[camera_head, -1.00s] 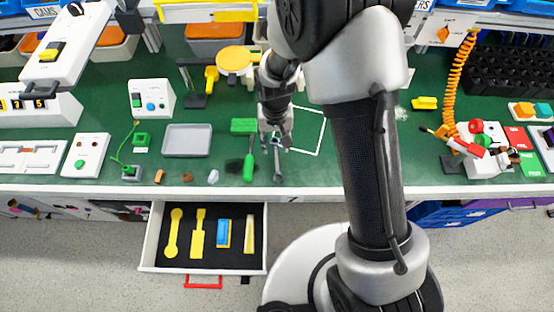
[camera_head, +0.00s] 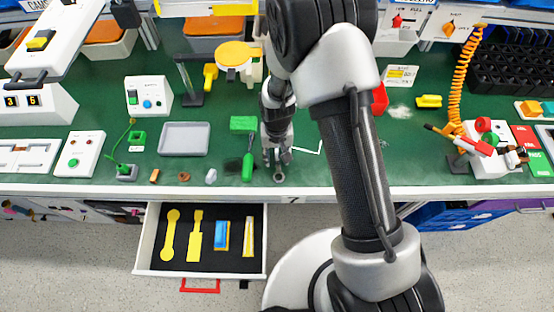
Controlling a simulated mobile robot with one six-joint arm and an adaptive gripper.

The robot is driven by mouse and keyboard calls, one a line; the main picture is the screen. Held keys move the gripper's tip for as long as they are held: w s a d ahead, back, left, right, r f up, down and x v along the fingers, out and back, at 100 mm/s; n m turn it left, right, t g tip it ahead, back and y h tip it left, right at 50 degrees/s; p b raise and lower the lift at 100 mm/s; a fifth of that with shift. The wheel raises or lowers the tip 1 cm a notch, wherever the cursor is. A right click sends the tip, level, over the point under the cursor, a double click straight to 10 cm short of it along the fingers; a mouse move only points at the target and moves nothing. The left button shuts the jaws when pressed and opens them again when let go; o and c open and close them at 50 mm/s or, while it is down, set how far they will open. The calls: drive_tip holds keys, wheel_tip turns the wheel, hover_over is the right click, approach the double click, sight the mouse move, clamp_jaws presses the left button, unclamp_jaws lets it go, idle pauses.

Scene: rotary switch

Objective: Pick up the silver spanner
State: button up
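The silver spanner (camera_head: 279,178) lies on the green bench top near its front edge, just right of a green-handled tool. Only its near ring end shows clearly; the rest is hidden by my gripper. My gripper (camera_head: 277,162) points down over the spanner from behind, its fingertips close around its upper part. The fingers look apart, one on each side. I cannot tell whether they touch the spanner.
A green-handled tool (camera_head: 247,168) lies close on the left, with a green block (camera_head: 243,124) behind it. A grey tray (camera_head: 184,139) stands further left. An open drawer (camera_head: 150,240) with yellow tools juts out below the bench edge.

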drive_tip(key=shift+c, duration=0.3)
clamp_jaws()
drive_tip(key=shift+r, duration=0.15)
